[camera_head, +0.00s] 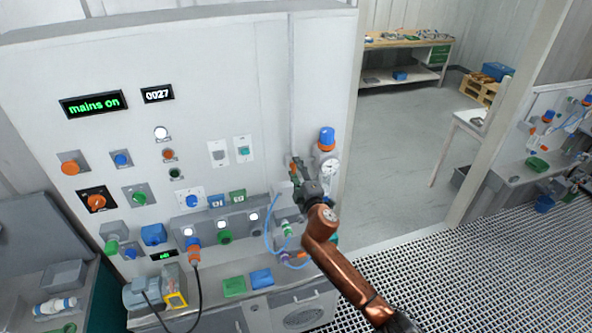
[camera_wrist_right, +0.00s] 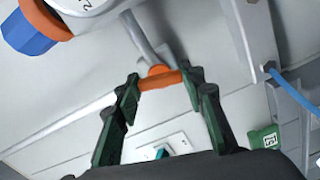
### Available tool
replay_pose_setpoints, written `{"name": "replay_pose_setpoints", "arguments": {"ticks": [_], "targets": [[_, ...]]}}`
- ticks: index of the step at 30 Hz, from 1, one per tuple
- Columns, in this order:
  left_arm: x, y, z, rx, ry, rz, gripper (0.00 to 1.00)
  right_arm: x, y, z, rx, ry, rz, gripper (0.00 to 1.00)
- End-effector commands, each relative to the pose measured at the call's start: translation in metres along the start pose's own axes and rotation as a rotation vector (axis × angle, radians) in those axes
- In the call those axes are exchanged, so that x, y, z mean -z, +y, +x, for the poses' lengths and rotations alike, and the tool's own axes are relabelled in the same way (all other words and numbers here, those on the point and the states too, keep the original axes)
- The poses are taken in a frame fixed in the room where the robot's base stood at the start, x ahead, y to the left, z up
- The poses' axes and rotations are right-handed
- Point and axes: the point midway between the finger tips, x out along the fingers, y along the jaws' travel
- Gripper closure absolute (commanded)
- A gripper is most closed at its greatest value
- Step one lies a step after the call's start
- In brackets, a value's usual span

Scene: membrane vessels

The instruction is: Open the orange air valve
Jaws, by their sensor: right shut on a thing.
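The orange air valve (camera_wrist_right: 160,79) is in the right wrist view, its orange handle lying crosswise to the grey pipe (camera_wrist_right: 138,37). My right gripper (camera_wrist_right: 163,82) has one dark green finger at each end of the handle and is shut on it. In the head view my right gripper (camera_head: 298,171) is at the wall panel's right edge, left of a round gauge (camera_head: 329,168). The gripper hides most of the valve there. My left gripper is not in view.
A blue-capped regulator with an orange ring (camera_head: 326,138) stands just above the gauge. Blue hoses (camera_head: 269,232) loop below the gripper. The panel (camera_head: 215,80) carries several knobs and lamps to the left. Open floor (camera_head: 395,150) lies to the right.

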Motion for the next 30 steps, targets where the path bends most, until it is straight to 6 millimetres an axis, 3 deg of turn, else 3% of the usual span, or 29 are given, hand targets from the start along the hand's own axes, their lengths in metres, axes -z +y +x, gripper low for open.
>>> {"name": "replay_pose_setpoints", "arguments": {"ticks": [21,22,30], "targets": [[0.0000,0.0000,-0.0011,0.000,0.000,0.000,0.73,-0.0001,-0.0004,0.0000,0.000,0.000,-0.082,0.87],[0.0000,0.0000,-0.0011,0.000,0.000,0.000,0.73,-0.0001,-0.0004,0.0000,0.000,0.000,-0.082,0.62],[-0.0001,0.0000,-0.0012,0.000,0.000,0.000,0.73,0.0000,-0.0004,0.0000,0.000,0.000,-0.080,0.45]]}}
